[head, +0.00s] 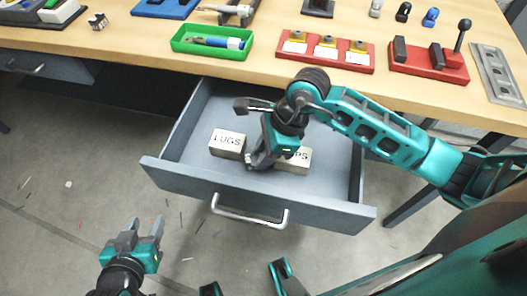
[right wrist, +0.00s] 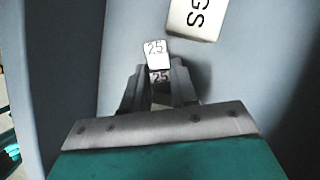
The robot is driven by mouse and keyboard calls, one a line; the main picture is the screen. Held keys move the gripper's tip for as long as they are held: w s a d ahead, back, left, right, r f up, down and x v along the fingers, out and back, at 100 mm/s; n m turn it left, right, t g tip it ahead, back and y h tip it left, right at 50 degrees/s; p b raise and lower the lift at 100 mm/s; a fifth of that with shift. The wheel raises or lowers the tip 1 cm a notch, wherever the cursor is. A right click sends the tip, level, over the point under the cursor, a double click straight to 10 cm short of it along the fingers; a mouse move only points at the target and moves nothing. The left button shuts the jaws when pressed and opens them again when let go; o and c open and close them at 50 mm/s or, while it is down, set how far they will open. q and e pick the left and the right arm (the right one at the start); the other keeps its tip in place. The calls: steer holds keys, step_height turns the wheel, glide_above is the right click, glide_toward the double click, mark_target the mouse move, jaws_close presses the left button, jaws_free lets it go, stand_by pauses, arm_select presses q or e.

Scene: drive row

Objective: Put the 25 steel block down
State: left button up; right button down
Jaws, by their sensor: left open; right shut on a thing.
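The 25 steel block (right wrist: 155,56) is a small pale metal block with 25 marked on two faces. It sits between the fingers of my right gripper (right wrist: 158,82), which is shut on it. In the head view my right gripper (head: 253,165) points down inside the open drawer (head: 190,183), between two labelled boxes; the block cannot be made out there. I cannot tell whether the block touches the drawer floor. My left gripper (head: 145,229) is open and empty, over the floor to the left of the drawer front.
In the drawer, a box marked LUGS (head: 227,144) stands left of my right gripper and a box ending in PS (head: 295,160), partly hidden, stands right. The bench (head: 271,55) above holds a green tray (head: 181,44) and red holders (head: 350,62). The drawer's right side looks clear.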

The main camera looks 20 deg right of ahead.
steer(key=shift+f, duration=0.2)
steer(key=c, duration=0.9)
jaws_free()
steer(key=shift+r, duration=0.1)
steer(key=p+v, duration=0.1)
steer(key=v, duration=1.1)
steer(key=shift+r+p, duration=0.15)
steer(key=shift+p, duration=0.15)
steer(key=shift+s, duration=0.1)
